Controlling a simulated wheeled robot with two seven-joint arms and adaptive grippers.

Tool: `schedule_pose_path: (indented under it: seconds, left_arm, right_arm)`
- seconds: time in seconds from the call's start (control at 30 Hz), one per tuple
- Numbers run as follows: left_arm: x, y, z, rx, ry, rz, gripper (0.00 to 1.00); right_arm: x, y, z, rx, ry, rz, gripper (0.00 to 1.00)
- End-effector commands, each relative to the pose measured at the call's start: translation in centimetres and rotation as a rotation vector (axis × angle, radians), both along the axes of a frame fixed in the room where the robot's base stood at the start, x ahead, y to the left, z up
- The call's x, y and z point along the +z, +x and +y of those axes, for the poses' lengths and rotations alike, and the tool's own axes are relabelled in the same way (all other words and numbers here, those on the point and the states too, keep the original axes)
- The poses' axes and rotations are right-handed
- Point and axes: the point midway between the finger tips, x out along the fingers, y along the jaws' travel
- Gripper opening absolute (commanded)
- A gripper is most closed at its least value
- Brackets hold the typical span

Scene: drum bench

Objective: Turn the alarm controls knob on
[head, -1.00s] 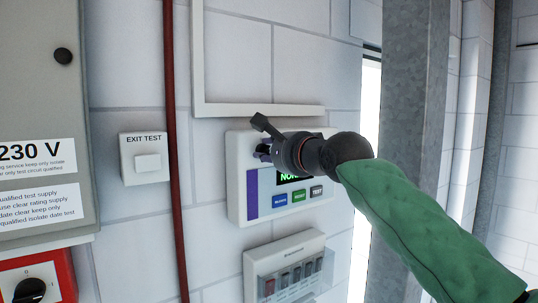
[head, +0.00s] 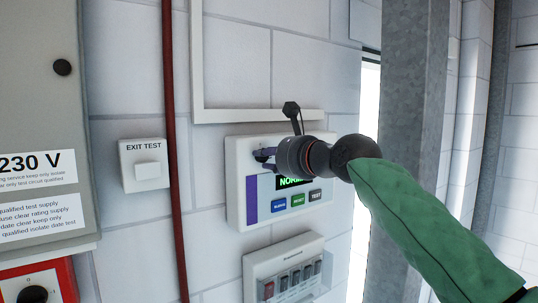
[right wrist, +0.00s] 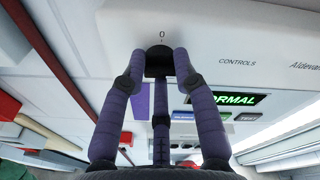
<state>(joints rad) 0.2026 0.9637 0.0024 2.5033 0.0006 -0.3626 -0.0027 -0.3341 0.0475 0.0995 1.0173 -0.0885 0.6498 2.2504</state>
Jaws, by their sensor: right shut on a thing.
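The alarm panel (head: 237,185) is a white box on the wall with a green display reading NORMAL and several buttons below it. Its black controls knob (right wrist: 159,60) sits between the fingers of my right gripper (right wrist: 160,66) in the right wrist view, under a "0" mark and left of the word CONTROLS. My right gripper (head: 262,158) is shut on the knob at the panel's upper left. In the head view the gripper body hides most of the knob. The knob's pointer direction cannot be made out. My left gripper is not in view.
An EXIT TEST box (head: 147,165) and a red pipe (head: 172,120) are left of the panel. A second white box with several switches (head: 290,278) is below it. A grey cabinet (head: 35,110) stands far left, and a galvanized post (head: 405,90) is close on the right.

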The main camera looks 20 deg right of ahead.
Motion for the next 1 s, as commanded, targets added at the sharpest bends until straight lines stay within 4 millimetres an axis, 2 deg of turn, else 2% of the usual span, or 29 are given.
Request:
schedule_pose_path:
  seconds: [0.67,0.7,0.77,1.0]
  left_arm:
    - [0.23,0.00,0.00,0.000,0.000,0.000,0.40]
    - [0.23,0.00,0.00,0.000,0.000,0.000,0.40]
    - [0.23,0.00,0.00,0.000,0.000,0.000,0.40]
    - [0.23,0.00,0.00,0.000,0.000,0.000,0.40]
  right_arm:
    - [0.07,0.00,-0.04,-0.001,0.059,0.019,0.00]
    - [0.07,0.00,-0.04,-0.001,0.059,0.019,0.38]
    - [0.07,0.01,-0.04,0.000,0.058,0.019,0.53]
    - [0.03,0.01,-0.02,0.000,0.057,0.020,0.53]
